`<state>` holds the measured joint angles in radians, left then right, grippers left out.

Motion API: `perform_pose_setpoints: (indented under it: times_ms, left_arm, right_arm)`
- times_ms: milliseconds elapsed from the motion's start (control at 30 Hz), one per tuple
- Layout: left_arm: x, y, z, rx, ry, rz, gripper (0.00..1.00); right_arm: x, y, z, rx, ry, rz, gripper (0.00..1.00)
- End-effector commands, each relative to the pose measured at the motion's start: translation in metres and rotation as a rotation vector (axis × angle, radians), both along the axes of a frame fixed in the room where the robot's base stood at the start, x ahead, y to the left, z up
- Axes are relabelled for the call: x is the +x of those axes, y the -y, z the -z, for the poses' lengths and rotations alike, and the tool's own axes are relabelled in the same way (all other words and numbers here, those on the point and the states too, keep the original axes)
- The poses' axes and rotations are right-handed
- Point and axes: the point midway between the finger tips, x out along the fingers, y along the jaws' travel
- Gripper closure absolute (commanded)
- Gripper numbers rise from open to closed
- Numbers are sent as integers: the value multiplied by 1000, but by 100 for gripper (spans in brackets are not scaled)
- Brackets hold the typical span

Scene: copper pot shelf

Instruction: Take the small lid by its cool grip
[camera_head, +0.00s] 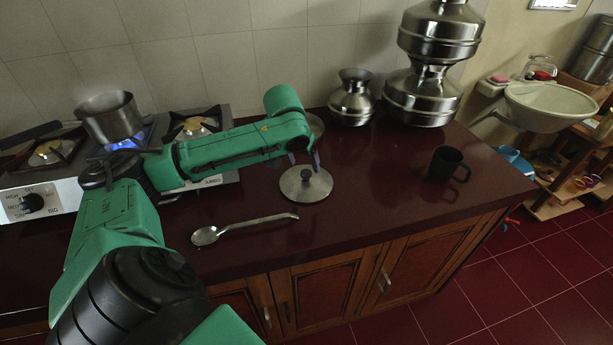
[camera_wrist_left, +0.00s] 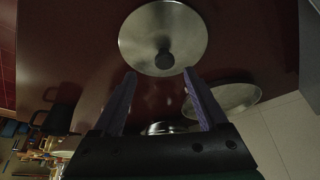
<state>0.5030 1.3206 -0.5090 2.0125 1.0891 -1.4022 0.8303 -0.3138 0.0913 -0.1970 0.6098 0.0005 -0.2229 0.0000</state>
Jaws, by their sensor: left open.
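A round steel lid (camera_head: 318,190) with a black knob (camera_head: 307,173) lies flat on the dark red counter. The lid (camera_wrist_left: 150,30) and its knob (camera_wrist_left: 165,59) also show in the left wrist view. My left gripper (camera_head: 303,159) is open and empty, close to the knob on its far side. In the left wrist view the knob lies just beyond the gap between the two purple fingers (camera_wrist_left: 158,76). A second lid (camera_wrist_left: 236,98) shows at the right of that view; in the head view my arm partly hides it. My right gripper is not in view.
A saucepan (camera_head: 108,118) stands over a blue flame on the stove (camera_head: 215,180). A spoon (camera_head: 240,227) lies left of the near lid. A black mug (camera_head: 446,164) stands to the right, with a small steel pot (camera_head: 352,99) and stacked steel pots (camera_head: 421,97) behind.

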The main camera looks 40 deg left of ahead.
Motion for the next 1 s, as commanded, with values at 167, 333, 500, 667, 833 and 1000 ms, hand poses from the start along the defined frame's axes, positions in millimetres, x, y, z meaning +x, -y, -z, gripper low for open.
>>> perform_pose_setpoints:
  times_ms: [167, 333, 500, 667, 833, 1000]
  left_arm:
    - [9, -3, 21, -1, -2, 0, 24]
    - [21, -9, 51, -2, 0, 0, 24]
    - [26, -11, 64, 2, 1, 1, 24]
    - [26, -11, 64, 2, 1, 1, 35]
    - [26, -10, 64, 2, 0, 1, 100]
    - [25, -10, 64, 1, 0, 3, 100]
  right_arm:
    - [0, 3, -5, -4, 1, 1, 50]
    - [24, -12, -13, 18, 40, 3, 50]
    - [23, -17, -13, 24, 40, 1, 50]
    - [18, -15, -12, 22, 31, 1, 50]
    - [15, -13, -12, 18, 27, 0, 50]
    - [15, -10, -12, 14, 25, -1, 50]
